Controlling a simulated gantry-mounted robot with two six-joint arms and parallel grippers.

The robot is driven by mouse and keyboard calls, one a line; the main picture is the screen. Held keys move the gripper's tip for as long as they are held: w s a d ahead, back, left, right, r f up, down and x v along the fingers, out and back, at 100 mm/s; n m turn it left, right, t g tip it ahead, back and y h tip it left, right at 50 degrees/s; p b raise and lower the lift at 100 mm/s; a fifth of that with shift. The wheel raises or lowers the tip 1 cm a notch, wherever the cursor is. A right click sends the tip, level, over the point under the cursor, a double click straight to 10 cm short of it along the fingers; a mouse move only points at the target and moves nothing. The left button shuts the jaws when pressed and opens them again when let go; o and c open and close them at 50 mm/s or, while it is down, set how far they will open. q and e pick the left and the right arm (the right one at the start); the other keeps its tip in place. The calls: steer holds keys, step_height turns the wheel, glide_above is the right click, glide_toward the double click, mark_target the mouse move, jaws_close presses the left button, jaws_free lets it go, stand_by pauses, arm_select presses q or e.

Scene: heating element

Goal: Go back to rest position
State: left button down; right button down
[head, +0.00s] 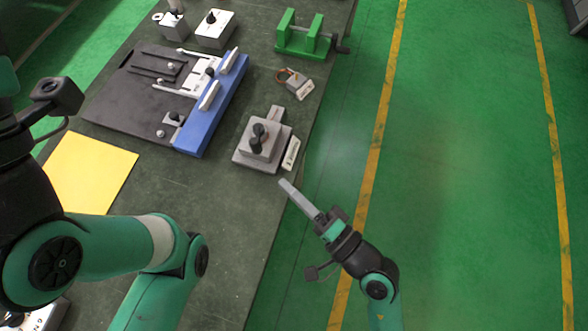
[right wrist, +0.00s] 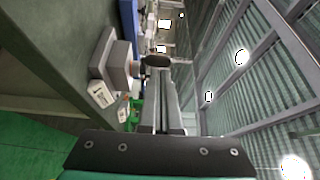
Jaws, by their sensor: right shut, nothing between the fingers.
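My right gripper (head: 287,186) is shut and empty in the head view, just past the table's right edge, near the grey block with black knobs (head: 258,145) but apart from it. Its closed fingers (right wrist: 168,108) also show in the right wrist view, pointing forward past the grey block (right wrist: 112,60). My left arm fills the left of the head view. Its gripper fingers are not visible.
The dark table (head: 215,225) carries a black and blue fixture (head: 212,105), a yellow sheet (head: 92,172), a green vise (head: 303,40), a small grey part with an orange ring (head: 300,88) and white boxes (head: 215,29). Green floor right of the table is clear.

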steer(key=s, duration=0.3)
steer(key=shift+s+d, duration=0.15)
steer(key=shift+s, duration=0.2)
steer(key=shift+d, duration=0.1)
